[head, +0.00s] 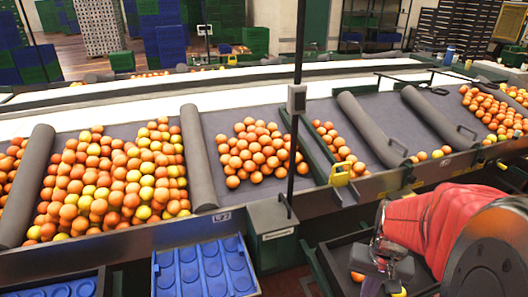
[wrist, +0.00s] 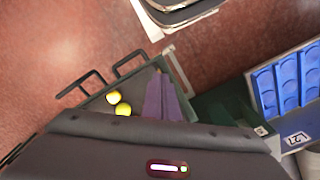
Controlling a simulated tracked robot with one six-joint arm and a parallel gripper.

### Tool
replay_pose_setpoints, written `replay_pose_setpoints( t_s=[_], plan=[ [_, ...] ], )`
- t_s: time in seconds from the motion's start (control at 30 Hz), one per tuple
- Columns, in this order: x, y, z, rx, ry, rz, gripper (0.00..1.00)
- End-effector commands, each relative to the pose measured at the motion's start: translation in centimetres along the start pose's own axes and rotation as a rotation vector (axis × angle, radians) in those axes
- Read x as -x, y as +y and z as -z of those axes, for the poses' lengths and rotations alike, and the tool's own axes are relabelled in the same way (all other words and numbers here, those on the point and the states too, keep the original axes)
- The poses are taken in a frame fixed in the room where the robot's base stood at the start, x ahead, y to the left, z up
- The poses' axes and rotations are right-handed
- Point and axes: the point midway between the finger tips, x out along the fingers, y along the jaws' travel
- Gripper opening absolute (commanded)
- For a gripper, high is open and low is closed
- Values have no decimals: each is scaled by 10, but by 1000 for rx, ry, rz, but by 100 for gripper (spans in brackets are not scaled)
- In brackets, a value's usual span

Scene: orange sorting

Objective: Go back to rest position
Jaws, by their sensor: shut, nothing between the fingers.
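My gripper (wrist: 160,82) shows in the wrist view as two purplish fingers pressed together. It is shut and empty, above a dark crate (wrist: 95,105). In the head view my red-sleeved arm reaches in at the lower right, with my gripper (head: 384,255) low over a black crate (head: 335,262). An orange fruit (head: 357,277) shows in that crate beside the gripper. Part of the crate is hidden by my arm.
A sorting table (head: 330,110) with grey roller dividers (head: 198,155) holds several piles of oranges (head: 255,150). A dark post (head: 297,130) stands at its front edge. Blue moulded trays (head: 200,270) lie at the lower left. Reddish floor (wrist: 50,50) is open in the wrist view.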

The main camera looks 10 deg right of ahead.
Motion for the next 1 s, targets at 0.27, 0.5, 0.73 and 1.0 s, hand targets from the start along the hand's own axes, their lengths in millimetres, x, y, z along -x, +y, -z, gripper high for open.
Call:
replay_pose_setpoints(
  t_s=[0.27, 0.5, 0.73, 1.0],
  plan=[
    [48, -43, -16, 146, 99, 10, 0],
    [86, -77, -36, 272, 194, 31, 0],
    [121, -108, -57, 393, 304, 67, 0],
    [161, -140, -83, 531, 440, 131, 0]
  ],
)
